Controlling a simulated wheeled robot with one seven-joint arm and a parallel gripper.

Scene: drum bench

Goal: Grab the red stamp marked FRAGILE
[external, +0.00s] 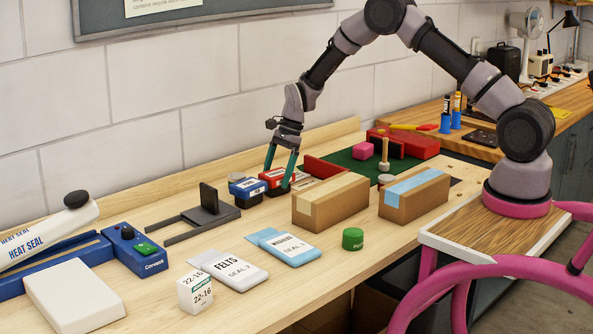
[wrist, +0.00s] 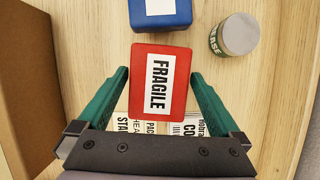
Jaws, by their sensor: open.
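The red stamp (wrist: 158,82) has a white label reading FRAGILE on its top. In the wrist view it sits between the two green fingers of my gripper (wrist: 159,82), with a gap to each finger. My gripper is open and points down. In the external view my gripper (external: 281,168) is low over the bench around the red stamp (external: 275,178), which the fingers partly cover. A blue stamp (external: 246,190) stands just to its left; it also shows in the wrist view (wrist: 160,12), close to the red one.
Two cardboard boxes (external: 331,205) (external: 414,196) stand in front and right. A grease tin (wrist: 237,36) is near the blue stamp. Printed labels (wrist: 150,128) show beside the red stamp. A dark metal stand (external: 208,212) is to the left. Felt packets (external: 229,264) lie in front.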

